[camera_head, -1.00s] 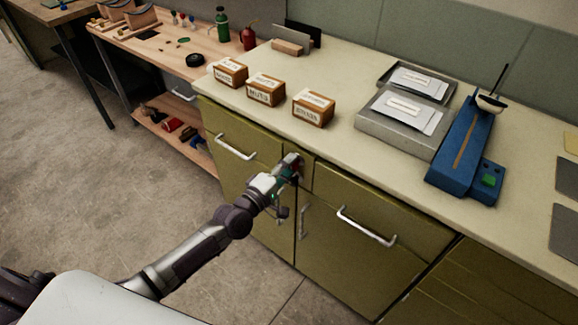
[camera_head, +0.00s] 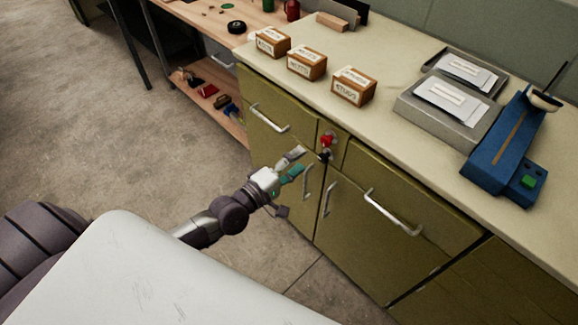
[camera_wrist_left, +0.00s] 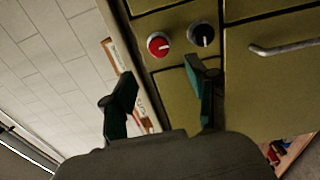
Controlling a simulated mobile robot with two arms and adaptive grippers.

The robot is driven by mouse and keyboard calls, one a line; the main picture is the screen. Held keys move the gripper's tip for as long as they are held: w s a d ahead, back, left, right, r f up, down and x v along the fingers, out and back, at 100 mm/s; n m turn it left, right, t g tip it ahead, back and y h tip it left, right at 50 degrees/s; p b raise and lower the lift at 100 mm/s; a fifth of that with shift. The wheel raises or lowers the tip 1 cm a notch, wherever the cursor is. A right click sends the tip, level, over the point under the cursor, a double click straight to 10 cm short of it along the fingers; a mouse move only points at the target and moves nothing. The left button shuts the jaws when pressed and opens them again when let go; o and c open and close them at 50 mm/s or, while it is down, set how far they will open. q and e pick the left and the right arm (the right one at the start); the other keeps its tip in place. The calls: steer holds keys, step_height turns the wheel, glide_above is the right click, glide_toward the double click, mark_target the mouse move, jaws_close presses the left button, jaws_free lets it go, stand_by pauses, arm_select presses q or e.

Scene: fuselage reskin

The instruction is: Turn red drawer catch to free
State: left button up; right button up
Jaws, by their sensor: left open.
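The red drawer catch (camera_head: 327,140) is a round red knob on the narrow olive panel between two drawers, just below the worktop edge. In the left wrist view the red catch (camera_wrist_left: 158,44) sits beside a black knob (camera_wrist_left: 201,36) on the same panel. I cannot read how far the red catch is turned. My left gripper (camera_head: 297,162) is open and empty, in front of the cabinet, left of and below the catch. In the left wrist view its two green-padded fingers (camera_wrist_left: 160,80) stand apart, with the knobs beyond the tips. My right gripper is out of view.
Metal bar handles mark the left drawer (camera_head: 270,118), the right drawer (camera_head: 392,213) and the doors below. On the worktop stand labelled wooden boxes (camera_head: 353,87), a grey tray (camera_head: 445,118) and a blue device (camera_head: 505,145). The floor left of the cabinet is clear.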

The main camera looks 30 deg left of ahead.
arm_select(q)
steer(key=v, duration=0.3)
steer(key=shift+w, duration=0.1)
stand_by(0.3)
steer(key=s+a+f+m+g+y, duration=0.2)
steer(key=s+f+m+g, duration=0.15)
steer(key=f, duration=0.75)
steer(key=s+a+f+m+g+y, duration=0.15)
steer(key=s+f, duration=0.35)
steer(key=f, duration=0.6)
steer(key=s+a+f+m+g+y, duration=0.1)
steer(key=s+a+f+m+g, duration=0.2)
steer(key=f, duration=0.8)
steer(key=s+d+f+m+g, duration=0.1)
steer(key=s+f+m+g, duration=0.1)
steer(key=s, duration=0.7)
steer(key=s+d+f+m+g+y, duration=0.1)
steer(key=s+d+f+m+g, duration=0.1)
steer(key=s+f, duration=0.5)
steer(key=s+d+f+m+g, duration=0.1)
steer(key=s+f+m+g, duration=0.3)
steer(key=s, duration=0.8)
steer(key=shift+d+f+m+y+p, duration=0.3)
steer(key=shift+d+f+m+y, duration=0.05)
steer(key=shift+f+m, duration=0.1)
